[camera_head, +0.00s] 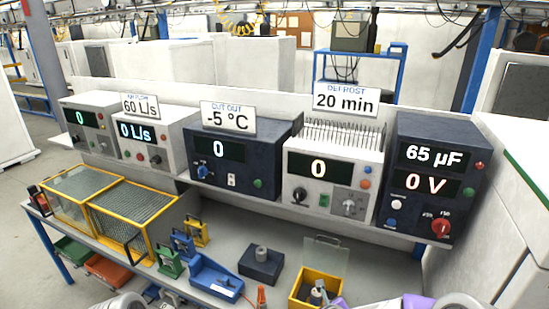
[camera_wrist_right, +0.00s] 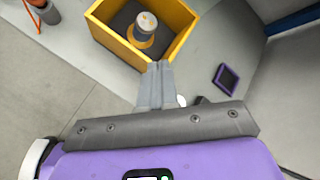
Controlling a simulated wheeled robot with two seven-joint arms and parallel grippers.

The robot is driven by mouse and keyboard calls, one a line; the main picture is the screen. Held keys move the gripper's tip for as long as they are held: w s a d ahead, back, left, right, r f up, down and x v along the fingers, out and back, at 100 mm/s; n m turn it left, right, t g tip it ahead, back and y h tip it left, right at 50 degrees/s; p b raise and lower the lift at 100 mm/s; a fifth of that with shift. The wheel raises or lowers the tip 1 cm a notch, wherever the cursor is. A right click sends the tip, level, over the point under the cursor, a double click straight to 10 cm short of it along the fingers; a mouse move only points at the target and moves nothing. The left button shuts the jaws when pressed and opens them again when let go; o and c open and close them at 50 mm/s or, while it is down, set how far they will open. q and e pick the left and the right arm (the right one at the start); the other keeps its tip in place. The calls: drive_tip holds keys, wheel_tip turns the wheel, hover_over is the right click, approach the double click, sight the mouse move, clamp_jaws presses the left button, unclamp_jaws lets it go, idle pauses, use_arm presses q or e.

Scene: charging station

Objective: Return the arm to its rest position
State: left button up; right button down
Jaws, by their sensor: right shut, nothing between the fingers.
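My right gripper (camera_wrist_right: 157,84) is shut and empty in the right wrist view, its grey fingers together. The fingertips appear just in front of the near rim of a yellow box (camera_wrist_right: 181,42); whether they touch it cannot be told. A grey cylinder (camera_wrist_right: 147,22) on a tan base sits in the box. In the head view the yellow box (camera_head: 322,276) stands at the bottom, right of centre. Purple and white parts of my right arm show at the bottom edge there. My left gripper is not in view; only a pale arm part shows at the bottom left.
A bench holds a row of instruments, including a dark 65 µF unit (camera_head: 432,180) at right. A yellow-framed mesh cage (camera_head: 120,213), a blue fixture (camera_head: 215,279) and a dark block (camera_head: 261,265) stand on it. A small dark purple-edged square (camera_wrist_right: 228,79) lies beside the box.

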drive_tip(key=s+a+f+n+g+y+b, duration=0.2)
drive_tip(key=s+f+n, duration=0.4)
drive_tip(key=f+n, duration=0.15)
drive_tip(key=s+a+f+n+g+y+b, duration=0.1)
drive_tip(key=s+a+f+n+y+b, duration=0.15)
drive_tip(key=s+f+n, duration=0.55)
drive_tip(key=s+a+f+n+g+b, duration=0.1)
drive_tip(key=s+f+n+g, duration=0.1)
drive_tip(key=s+f+n, duration=0.3)
drive_tip(key=s+a+f+n+g+y+b, duration=0.1)
drive_tip(key=s+f+n+g+b, duration=0.1)
drive_tip(key=s+f+n, duration=0.3)
drive_tip(key=s+n+g, duration=0.1)
drive_tip(key=s+n, duration=0.1)
drive_tip(key=s, duration=0.2)
drive_tip(key=shift+a, duration=0.3)
